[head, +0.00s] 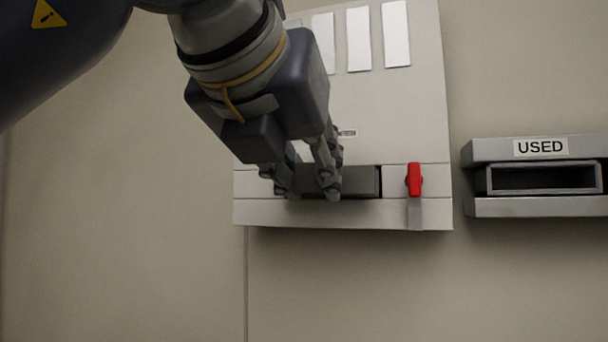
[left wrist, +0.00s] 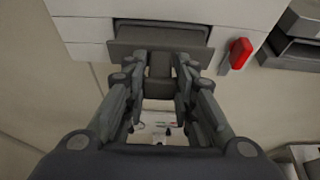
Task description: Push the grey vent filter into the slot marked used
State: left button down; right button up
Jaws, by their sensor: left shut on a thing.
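The grey vent filter (head: 360,182) is a dark grey block in the wide slot of a white wall unit (head: 390,120). In the left wrist view, the filter's front plate (left wrist: 160,47) shows at the slot mouth, with a small grip tab (left wrist: 158,86) on it. How deep it sits is unclear. My left gripper (head: 308,192) is in front of the filter and covers its left part. Its fingers (left wrist: 160,80) are closed on the tab. The slot marked USED (head: 543,178) is an empty dark opening in a grey holder at the right. My right gripper is not in view.
A red lever (head: 414,180) sits on the wall unit just right of the filter, pointing up and down; it also shows in the left wrist view (left wrist: 240,53). A clear wall gap separates the unit from the USED holder (head: 500,207). The wall below is bare.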

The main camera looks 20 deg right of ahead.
pick_arm(q)
jog(key=shift+s+a, duration=0.15)
jog(key=shift+s, duration=0.1)
jog(key=shift+s+a+b, duration=0.15)
jog(key=shift+s+b, duration=0.1)
jog(key=shift+b, duration=0.15)
jog(key=shift+s+a, duration=0.25)
jog(key=shift+s, duration=0.1)
jog(key=shift+s+a+b, duration=0.1)
jog(key=shift+s+b, duration=0.05)
jog(key=shift+b, duration=0.2)
jog(key=shift+s+a, duration=0.3)
jog(key=shift+s, duration=0.1)
jog(key=shift+s+b, duration=0.1)
jog(key=shift+b, duration=0.2)
jog(key=shift+s+a, duration=0.15)
jog(key=shift+s+a+b, duration=0.5)
jog(key=shift+s+a, duration=0.2)
jog(key=shift+s, duration=0.3)
